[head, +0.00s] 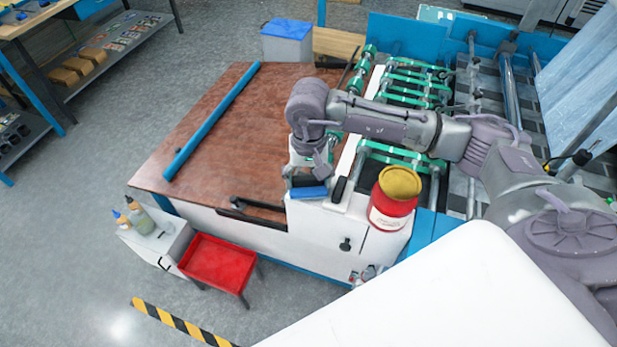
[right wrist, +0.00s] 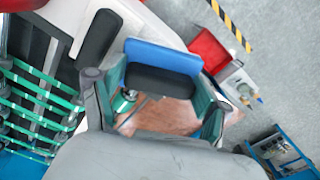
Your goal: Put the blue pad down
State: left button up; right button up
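The blue pad (head: 308,192) has a black backing and shows at the near end of the white machine top (head: 318,222). In the right wrist view the blue pad (right wrist: 163,56) spans the space between my fingers, black part toward me. My right gripper (head: 307,180) points down there, its fingers (right wrist: 158,88) against the two ends of the pad. It is shut on the pad. I cannot tell whether the pad touches the white surface below. My left gripper is not in view.
A black oblong piece (head: 340,189) lies just right of the pad. A red can with a yellow top (head: 393,205) stands further right. The brown board (head: 220,135) carries a long blue bar (head: 212,121). Green rollers (head: 405,156) lie behind. A red tray (head: 217,262) stands below.

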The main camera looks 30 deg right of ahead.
aim_at(309, 178)
jog(key=shift+o, duration=1.2)
jog(key=shift+r, duration=0.1)
jog(key=shift+r+p, duration=0.2)
jog(key=shift+p, duration=0.1)
jog(key=shift+w+r+b, duration=0.1)
jog(key=shift+r+b, duration=0.2)
notch_tip(309, 178, up, 11)
jog(key=b, duration=0.3)
